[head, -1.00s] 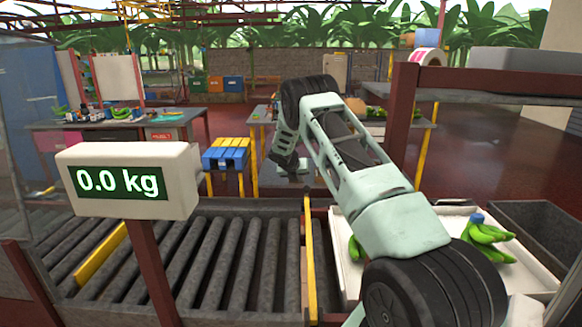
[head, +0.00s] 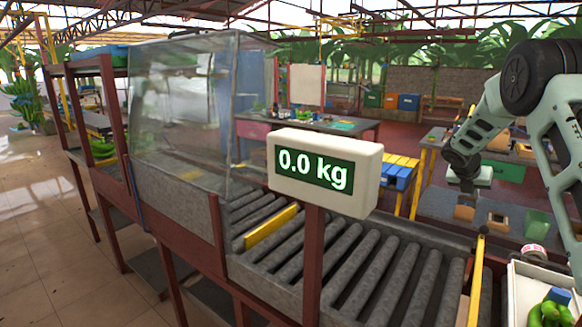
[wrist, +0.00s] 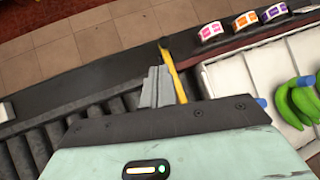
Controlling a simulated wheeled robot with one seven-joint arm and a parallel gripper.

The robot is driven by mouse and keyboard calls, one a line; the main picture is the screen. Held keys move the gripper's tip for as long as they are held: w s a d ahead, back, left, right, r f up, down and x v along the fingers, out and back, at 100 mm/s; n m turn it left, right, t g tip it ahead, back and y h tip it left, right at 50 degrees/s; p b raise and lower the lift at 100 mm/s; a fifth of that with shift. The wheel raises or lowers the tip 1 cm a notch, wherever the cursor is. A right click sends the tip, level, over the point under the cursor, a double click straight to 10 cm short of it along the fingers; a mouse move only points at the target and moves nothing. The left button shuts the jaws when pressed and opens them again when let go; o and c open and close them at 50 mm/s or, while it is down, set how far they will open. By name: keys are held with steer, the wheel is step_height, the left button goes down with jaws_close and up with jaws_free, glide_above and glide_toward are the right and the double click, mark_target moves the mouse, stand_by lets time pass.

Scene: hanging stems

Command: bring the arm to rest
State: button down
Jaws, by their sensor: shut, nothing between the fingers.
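My gripper (head: 466,183) hangs at the end of my bent arm at the right of the head view, above the floor area behind the roller conveyor. In the wrist view its grey fingers (wrist: 157,88) are together, with nothing between them. Below them in that view are the dark conveyor edge and a yellow bar (wrist: 174,75). The gripper appears clear of everything around it. My arm's lower links are cut off by the right edge of the head view.
A roller conveyor (head: 345,268) runs across the front, with a 0.0 kg display (head: 325,172) above it. A white tray (head: 515,290) with green bananas (head: 550,312) is at lower right. Coloured label rolls (wrist: 245,20) sit beside it. A clear-walled tank (head: 185,110) stands left.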

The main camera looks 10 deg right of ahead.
steer(key=s+a+m+y, duration=0.2)
steer(key=s+a+m, duration=0.3)
steer(key=a, duration=0.5)
steer(key=s+a+m+y, duration=0.2)
steer(key=s+a+m, duration=0.3)
steer(key=a, duration=0.4)
steer(key=s+a+m+y, duration=0.2)
steer(key=s+a+m, duration=0.3)
steer(key=a, duration=0.5)
steer(key=s+a+r+m+g+y, duration=0.2)
steer(key=s+a, duration=2.1)
steer(key=a, duration=0.4)
steer(key=shift+y, duration=0.3)
steer(key=shift+s, duration=0.1)
